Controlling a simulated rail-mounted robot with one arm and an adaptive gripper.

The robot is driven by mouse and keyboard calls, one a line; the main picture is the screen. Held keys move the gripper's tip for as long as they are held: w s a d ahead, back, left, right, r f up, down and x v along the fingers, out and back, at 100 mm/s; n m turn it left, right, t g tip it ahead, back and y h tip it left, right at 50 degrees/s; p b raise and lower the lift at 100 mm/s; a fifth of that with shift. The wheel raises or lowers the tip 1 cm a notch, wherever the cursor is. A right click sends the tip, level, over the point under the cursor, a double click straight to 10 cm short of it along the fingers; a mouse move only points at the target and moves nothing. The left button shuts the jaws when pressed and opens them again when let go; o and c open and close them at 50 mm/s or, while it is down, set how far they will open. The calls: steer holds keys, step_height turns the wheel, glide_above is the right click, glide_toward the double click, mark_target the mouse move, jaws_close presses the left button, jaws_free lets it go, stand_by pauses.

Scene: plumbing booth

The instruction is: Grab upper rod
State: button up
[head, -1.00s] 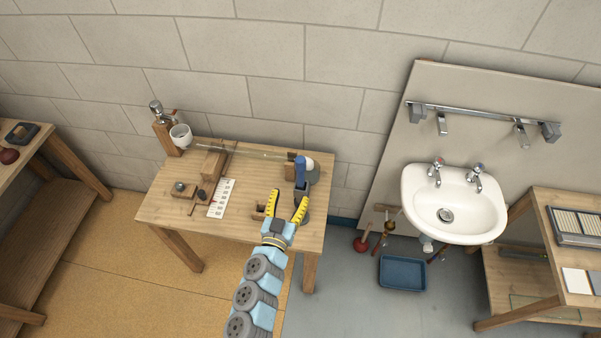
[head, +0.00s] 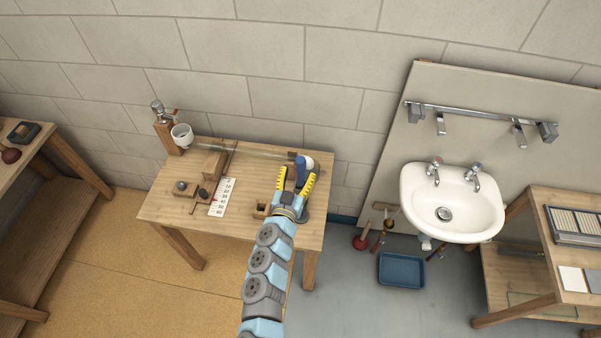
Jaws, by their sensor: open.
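A thin, pale, glassy rod (head: 258,152) runs across the back of the wooden table, raised over a wooden block (head: 214,164). Its right end is near a dark block and a round white piece (head: 311,162). My gripper (head: 296,177) is open, its two yellow fingers pointing to the back of the table. It is close to the rod's right end, in front of it. A blue upright piece (head: 301,166) stands at the fingertips; I cannot tell whether it is between them or behind. Contact is not clear.
A white marked strip (head: 222,197) and small blocks lie mid-table. A sink (head: 450,200) and a wall rail (head: 478,115) are at right, a blue tray (head: 401,270) on the floor.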

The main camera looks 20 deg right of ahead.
mark_target(299, 169)
steer(key=shift+w+d+r, duration=0.15)
steer(key=shift+w+d, duration=0.25)
steer(key=shift+w, duration=0.4)
steer(key=shift+w+d+p, duration=0.3)
steer(key=shift+w+d, duration=0.1)
steer(key=shift+w, duration=0.1)
steer(key=shift+w+d, duration=0.35)
steer(key=shift+c, duration=0.3)
jaws_close()
